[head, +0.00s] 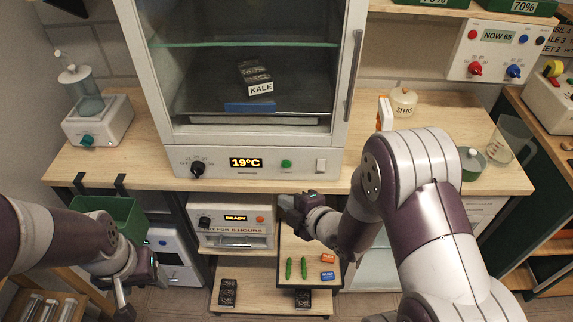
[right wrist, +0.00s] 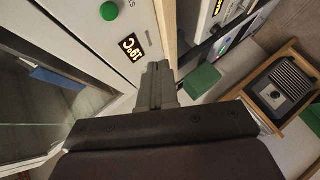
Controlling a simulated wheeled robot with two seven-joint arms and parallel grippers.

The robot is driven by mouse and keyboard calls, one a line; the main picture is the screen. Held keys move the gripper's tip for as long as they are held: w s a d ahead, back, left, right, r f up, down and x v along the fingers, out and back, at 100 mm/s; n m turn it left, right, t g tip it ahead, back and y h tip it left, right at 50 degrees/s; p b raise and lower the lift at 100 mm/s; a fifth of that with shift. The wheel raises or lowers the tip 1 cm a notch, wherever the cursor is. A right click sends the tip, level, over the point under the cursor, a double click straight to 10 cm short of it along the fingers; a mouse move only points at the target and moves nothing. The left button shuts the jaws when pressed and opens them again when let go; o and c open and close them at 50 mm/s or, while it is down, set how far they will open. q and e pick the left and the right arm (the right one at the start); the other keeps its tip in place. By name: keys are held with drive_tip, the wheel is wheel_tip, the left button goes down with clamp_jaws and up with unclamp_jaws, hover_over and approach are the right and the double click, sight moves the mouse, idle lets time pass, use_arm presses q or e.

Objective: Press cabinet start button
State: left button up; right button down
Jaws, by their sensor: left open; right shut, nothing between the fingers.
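The grey cabinet (head: 128,80) has a front panel with a lit 19°C display (head: 246,162), and a round green button (head: 286,164) to the right of it. The button (right wrist: 109,11) and the display (right wrist: 133,47) also show in the right wrist view. My right gripper (head: 284,205) is shut and empty, below the panel's lower edge and apart from the button. Its closed fingers (right wrist: 157,72) point toward the panel in the wrist view. My left gripper (head: 136,292) is open and empty at the lower left, well away from the cabinet.
Below the counter (head: 140,170) are a READY unit (head: 232,240) and a pull-out board (head: 303,248) with small items. A green bin (head: 118,214) hangs at left.

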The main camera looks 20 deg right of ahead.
sight(286, 164)
drive_tip(key=shift+w+d+b, duration=0.15)
drive_tip(key=shift+w+d, duration=0.25)
drive_tip(key=shift+w, duration=0.9)
drive_tip(key=shift+w+d+b, duration=0.2)
drive_tip(key=shift+w+d, duration=0.15)
drive_tip(key=shift+w, duration=0.95)
drive_tip(key=shift+w+d+b, duration=0.15)
drive_tip(key=shift+w+d, duration=0.25)
drive_tip(key=shift+w, duration=0.9)
drive_tip(key=shift+w+d, duration=0.15)
drive_tip(key=shift+w, duration=0.3)
drive_tip(key=shift+w+d, duration=0.1)
drive_tip(key=shift+w, duration=0.25)
drive_tip(key=shift+s, duration=0.1)
drive_tip(key=shift+s+a+b, duration=0.25)
drive_tip(key=shift+s+b, duration=0.05)
drive_tip(key=shift+s, duration=0.4)
